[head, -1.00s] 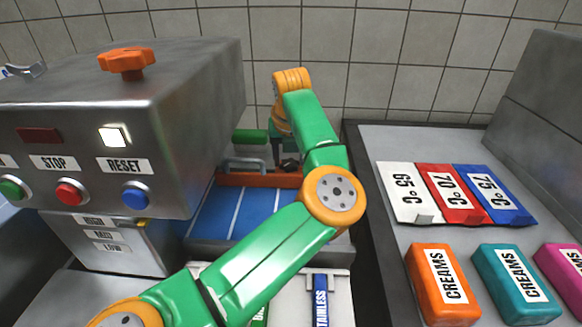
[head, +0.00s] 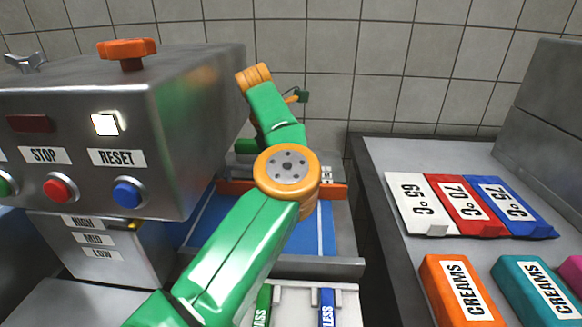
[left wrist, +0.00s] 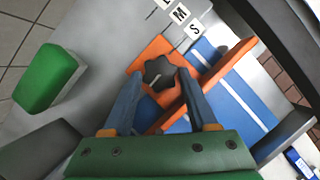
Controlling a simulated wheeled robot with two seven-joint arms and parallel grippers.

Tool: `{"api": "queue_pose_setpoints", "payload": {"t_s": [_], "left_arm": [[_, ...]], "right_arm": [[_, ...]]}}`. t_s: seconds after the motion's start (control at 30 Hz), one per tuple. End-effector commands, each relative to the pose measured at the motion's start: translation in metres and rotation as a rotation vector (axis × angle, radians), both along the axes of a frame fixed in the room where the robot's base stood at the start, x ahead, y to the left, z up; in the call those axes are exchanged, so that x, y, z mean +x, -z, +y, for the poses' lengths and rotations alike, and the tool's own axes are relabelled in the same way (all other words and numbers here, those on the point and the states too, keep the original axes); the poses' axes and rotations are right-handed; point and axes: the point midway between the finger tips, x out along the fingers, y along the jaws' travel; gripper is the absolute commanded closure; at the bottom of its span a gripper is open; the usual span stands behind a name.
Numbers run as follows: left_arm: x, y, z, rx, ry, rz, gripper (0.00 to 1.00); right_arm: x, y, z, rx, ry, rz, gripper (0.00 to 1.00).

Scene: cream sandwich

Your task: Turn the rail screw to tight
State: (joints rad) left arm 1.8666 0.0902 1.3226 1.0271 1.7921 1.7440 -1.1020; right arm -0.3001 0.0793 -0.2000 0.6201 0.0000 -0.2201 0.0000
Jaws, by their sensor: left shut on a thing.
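The rail screw (left wrist: 158,70) is a black star-shaped knob on an orange plate in the left wrist view. My left gripper (left wrist: 158,84) is shut on it, one finger on either side. An orange rail (left wrist: 215,74) crosses the blue bed with white lines (left wrist: 232,108) beside the knob. In the head view my left arm hides the knob and my fingers. The orange rail (head: 335,191) and blue bed (head: 207,222) show on both sides of my arm there. My right gripper is in neither view.
A steel machine (head: 190,100) with an orange knob (head: 127,52) and buttons stands at left. White size labels (left wrist: 180,14) and a green block (left wrist: 47,78) are near the screw. At right, temperature cards (head: 450,203) and cream packs (head: 457,290) lie on a counter.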

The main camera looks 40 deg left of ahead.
Motion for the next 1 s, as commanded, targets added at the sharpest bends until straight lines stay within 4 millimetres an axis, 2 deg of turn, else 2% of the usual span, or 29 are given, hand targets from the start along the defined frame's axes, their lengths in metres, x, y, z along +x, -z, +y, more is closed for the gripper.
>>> {"api": "queue_pose_setpoints", "payload": {"t_s": [0.3, 0.77, 0.8, 0.87, 0.9, 1.0], "left_arm": [[0.0002, -0.0002, 0.0011, 0.000, 0.076, -0.001, 0.97], [0.0003, -0.0002, 0.0010, 0.001, 0.085, 0.000, 0.97], [0.0003, -0.0002, 0.0010, 0.001, 0.085, 0.000, 0.31], [0.0003, -0.0002, 0.0010, 0.001, 0.085, 0.000, 0.15], [0.0002, -0.0002, 0.0010, 0.001, 0.085, 0.000, 0.11], [0.0002, -0.0001, 0.0010, 0.000, 0.084, 0.000, 0.11]], "right_arm": [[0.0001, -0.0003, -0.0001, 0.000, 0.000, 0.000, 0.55], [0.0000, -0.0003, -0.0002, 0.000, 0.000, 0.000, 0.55], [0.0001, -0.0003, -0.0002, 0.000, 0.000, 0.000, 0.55], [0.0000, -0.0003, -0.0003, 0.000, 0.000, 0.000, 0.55], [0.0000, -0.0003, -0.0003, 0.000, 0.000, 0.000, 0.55], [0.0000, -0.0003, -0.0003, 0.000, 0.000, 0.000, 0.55]]}}
